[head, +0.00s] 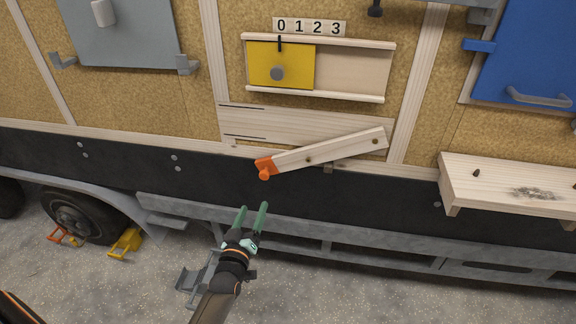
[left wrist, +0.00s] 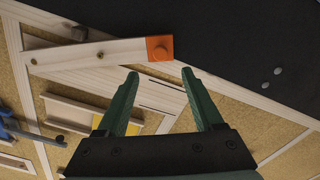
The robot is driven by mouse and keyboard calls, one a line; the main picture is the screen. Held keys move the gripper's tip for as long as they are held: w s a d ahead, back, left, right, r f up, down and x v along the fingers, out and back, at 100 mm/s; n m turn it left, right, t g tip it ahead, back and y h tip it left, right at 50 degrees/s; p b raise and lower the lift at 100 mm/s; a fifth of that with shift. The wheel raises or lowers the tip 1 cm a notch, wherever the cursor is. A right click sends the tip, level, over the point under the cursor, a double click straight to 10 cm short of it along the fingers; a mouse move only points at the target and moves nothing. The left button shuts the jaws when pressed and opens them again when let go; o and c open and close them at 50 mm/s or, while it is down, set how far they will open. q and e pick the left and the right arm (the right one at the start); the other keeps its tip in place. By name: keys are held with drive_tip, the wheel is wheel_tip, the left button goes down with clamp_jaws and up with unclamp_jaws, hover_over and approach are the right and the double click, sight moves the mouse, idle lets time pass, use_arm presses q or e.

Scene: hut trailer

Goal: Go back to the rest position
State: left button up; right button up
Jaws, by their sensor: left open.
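My left gripper (head: 254,208) is in front of the trailer's dark lower band, below the wooden lever. Its two green fingers are apart with nothing between them, and they also show in the left wrist view (left wrist: 160,78). The wooden lever (head: 330,150) is tilted, with its orange end (head: 265,168) low on the left and its other end higher on the right. In the left wrist view the orange end (left wrist: 160,48) lies just beyond the fingertips, apart from them. My right gripper is in neither view.
A yellow sliding panel (head: 295,66) with a round knob sits at the left of its wooden track, under the numbers 0 to 3. A wooden shelf (head: 510,185) juts out at the right. A blue door (head: 530,60) is above it. Wheels and grey frame rails run below.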

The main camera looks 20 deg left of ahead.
use_arm(q)
drive_tip(key=s+d+f+m+g+h, duration=0.3)
drive_tip(key=s+d, duration=0.4)
drive_tip(key=s, duration=0.4)
drive_tip(key=s+d+f+m+g+h+p, duration=0.1)
drive_tip(key=s+d+f+m+g+h, duration=0.2)
drive_tip(key=s, duration=0.8)
drive_tip(key=d+f+m+g, duration=0.2)
drive_tip(key=d+f+m, duration=0.2)
drive_tip(key=d, duration=0.1)
drive_tip(key=shift+s+d+f, duration=0.15)
drive_tip(key=shift+s+f, duration=0.25)
